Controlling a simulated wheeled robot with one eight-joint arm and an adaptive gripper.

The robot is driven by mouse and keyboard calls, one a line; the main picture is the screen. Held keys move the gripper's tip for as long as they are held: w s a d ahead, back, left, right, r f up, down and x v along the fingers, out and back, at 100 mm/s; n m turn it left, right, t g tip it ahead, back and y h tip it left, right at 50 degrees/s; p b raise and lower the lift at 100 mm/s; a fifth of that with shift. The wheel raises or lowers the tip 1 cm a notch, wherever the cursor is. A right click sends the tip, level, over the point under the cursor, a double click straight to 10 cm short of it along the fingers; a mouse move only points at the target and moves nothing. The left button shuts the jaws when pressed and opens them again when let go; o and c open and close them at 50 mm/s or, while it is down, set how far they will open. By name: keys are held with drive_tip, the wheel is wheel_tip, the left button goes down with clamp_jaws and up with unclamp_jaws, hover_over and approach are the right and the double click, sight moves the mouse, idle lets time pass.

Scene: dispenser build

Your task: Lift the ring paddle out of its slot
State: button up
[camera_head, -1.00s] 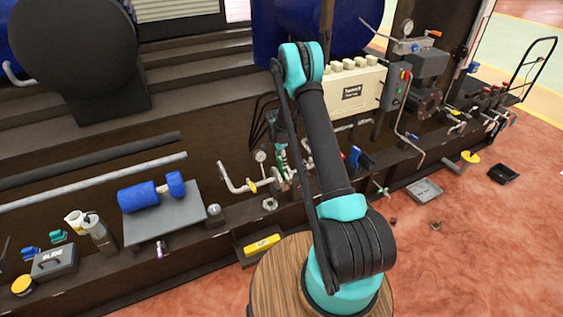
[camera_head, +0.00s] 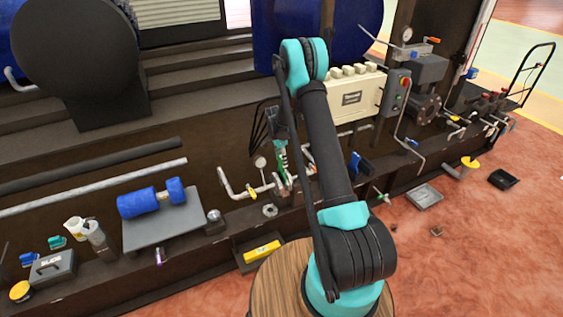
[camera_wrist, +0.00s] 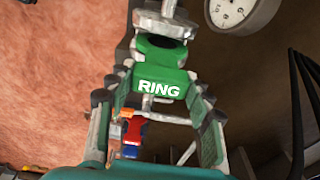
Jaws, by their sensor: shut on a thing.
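The ring paddle is a green block with white letters reading RING (camera_wrist: 160,88) and a dark round opening above the label. It fills the space between the two fingers of my gripper (camera_wrist: 158,76) in the wrist view. The fingers are shut on its sides. Grey metal pipework lies just beyond the paddle, at the top of the wrist view. In the head view, green parts of the gripper and paddle (camera_head: 281,160) show beside the pipework, left of my forearm. The slot is hidden, so I cannot tell whether the paddle is clear of it.
A round gauge (camera_wrist: 237,12) is close to the upper right of the gripper. A pipe with a yellow handle (camera_head: 252,191) stands left of it. A cream control box (camera_head: 352,100) stands behind my forearm.

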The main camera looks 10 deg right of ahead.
drive_tip(key=shift+r, duration=3.05)
